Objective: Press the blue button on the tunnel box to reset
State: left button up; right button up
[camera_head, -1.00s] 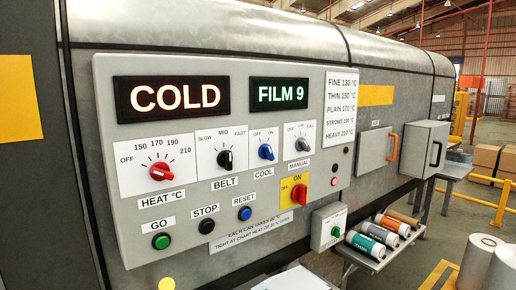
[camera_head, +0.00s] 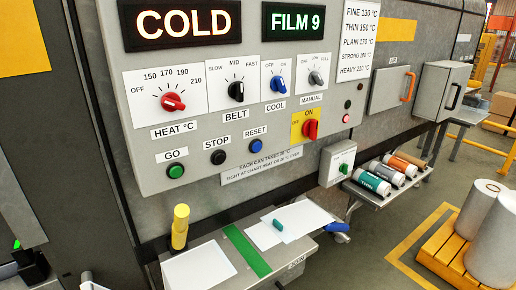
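The blue button (camera_head: 254,146) is a small round button under the RESET label on the grey control panel (camera_head: 210,172) of the tunnel box. It sits to the right of the black STOP button (camera_head: 218,157) and the green GO button (camera_head: 175,171). Nothing covers or touches it. The lit display (camera_head: 189,22) reads COLD and the other display (camera_head: 296,20) reads FILM 9. I cannot make out either gripper in the head view.
Below the panel, a table (camera_head: 302,257) bears white sheets, a green strip (camera_head: 246,250), a small green block and a yellow-handled tool (camera_head: 180,226). A rack (camera_head: 384,191) of rolls stands right. An unclear dark object (camera_head: 32,268) with a green tip is at lower left.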

pick_arm(q)
grip_shut()
dwell(1.5)
